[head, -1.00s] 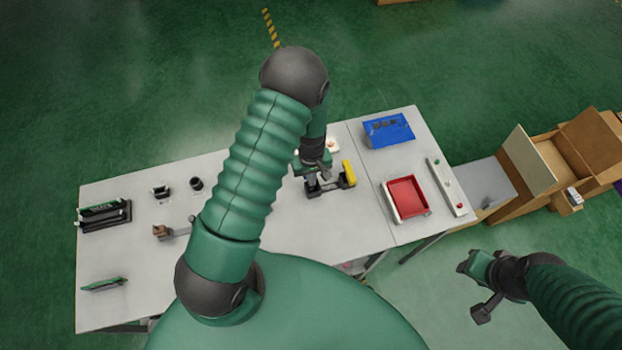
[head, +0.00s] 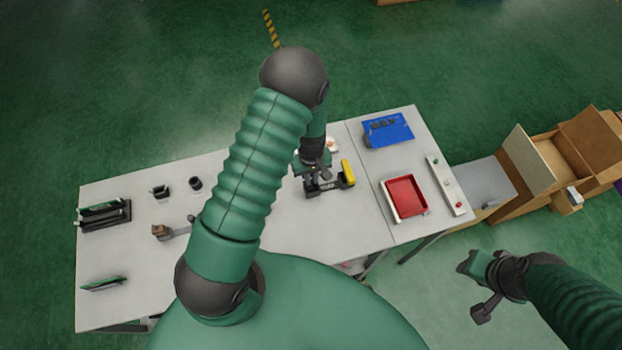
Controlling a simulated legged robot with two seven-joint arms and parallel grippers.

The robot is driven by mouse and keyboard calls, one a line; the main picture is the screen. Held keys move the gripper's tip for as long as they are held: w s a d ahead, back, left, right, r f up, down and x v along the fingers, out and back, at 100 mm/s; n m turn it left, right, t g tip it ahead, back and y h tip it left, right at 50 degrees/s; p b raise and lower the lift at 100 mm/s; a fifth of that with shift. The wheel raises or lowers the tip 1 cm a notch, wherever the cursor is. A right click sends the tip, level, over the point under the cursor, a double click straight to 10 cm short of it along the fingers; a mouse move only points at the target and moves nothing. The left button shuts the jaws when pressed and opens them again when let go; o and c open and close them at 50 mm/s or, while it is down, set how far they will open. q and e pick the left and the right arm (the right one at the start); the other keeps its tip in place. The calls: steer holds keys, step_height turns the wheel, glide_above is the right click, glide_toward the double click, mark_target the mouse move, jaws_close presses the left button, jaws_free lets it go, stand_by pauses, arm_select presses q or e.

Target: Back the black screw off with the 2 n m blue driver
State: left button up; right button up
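My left gripper (head: 318,176) reaches down over the middle of the table, at a dark fixture (head: 327,190) with a yellow part (head: 348,172) on its right side. The fingers and the dark fixture blend together, so I cannot tell whether they are open or touching it. The black screw and the blue driver cannot be made out at this size; the gripper and forearm cover part of that spot. My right gripper (head: 476,287) hangs off the table at the lower right, fingers spread and empty.
A blue case (head: 388,130) and a red tray (head: 405,196) lie on the right table section, beside a pale strip (head: 447,185) with small coloured knobs. A dark rack (head: 104,215) and small black holders (head: 160,191) stand at left. Open cardboard boxes (head: 560,160) are at far right.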

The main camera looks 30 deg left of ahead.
arm_select(q)
steer(key=o, duration=1)
steer(key=shift+d+r, duration=0.1)
steer(key=shift+d, duration=0.15)
steer(key=o, duration=0.5)
steer(key=shift+c, duration=0.2)
steer(key=shift+o, duration=0.2)
steer(key=shift+a, duration=0.2)
